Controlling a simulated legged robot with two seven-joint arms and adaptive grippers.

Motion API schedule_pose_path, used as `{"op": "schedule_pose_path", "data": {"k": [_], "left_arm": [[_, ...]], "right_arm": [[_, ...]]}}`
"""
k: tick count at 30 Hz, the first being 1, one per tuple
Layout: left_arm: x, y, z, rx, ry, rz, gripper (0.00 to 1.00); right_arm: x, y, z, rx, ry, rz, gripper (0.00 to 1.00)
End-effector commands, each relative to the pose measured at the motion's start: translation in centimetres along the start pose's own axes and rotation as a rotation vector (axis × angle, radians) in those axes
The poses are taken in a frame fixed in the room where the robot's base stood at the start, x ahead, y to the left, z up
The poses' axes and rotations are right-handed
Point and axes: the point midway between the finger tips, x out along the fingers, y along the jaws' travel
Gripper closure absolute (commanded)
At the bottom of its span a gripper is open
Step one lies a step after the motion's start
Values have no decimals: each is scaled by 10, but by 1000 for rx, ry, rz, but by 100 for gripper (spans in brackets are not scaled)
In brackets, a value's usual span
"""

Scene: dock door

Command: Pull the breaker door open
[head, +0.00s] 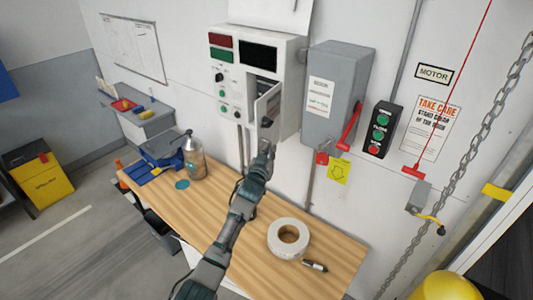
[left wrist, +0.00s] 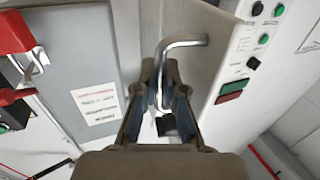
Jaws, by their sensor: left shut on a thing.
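The breaker door (head: 267,103) is a small pale door low on the front of a white control cabinet (head: 228,92). It stands ajar, swung outward, with a dark opening showing above it. In the left wrist view a bent metal handle (left wrist: 183,43) sticks out from the door (left wrist: 205,48). My left gripper (head: 267,149) reaches up from below to the door. In the left wrist view the fingers of my left gripper (left wrist: 162,90) are closed around the handle's straight part. The right gripper is in neither view.
A grey switch box (head: 345,75) with a red lever (head: 349,127) stands just right of the door. A chain (head: 470,160) hangs at right.

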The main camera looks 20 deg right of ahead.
Motion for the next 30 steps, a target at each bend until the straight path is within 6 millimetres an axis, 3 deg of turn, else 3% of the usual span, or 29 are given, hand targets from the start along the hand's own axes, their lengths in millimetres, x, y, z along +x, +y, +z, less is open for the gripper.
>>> {"op": "schedule_pose_path", "data": {"k": [8, 9, 10, 17, 23, 30], "left_arm": [[1, 0, -1, 2, 2, 2, 100], [1, -1, -2, 1, 3, 2, 86], [0, -2, -2, 1, 3, 2, 79], [0, -3, -1, -2, 2, 1, 79], [-2, -1, -1, -2, 3, 1, 79], [-21, -2, 1, -3, 2, 1, 79]], "right_arm": [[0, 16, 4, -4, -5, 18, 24], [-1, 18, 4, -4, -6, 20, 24], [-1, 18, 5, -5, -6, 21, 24], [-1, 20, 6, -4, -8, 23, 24], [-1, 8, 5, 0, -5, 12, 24], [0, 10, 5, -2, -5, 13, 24]]}}
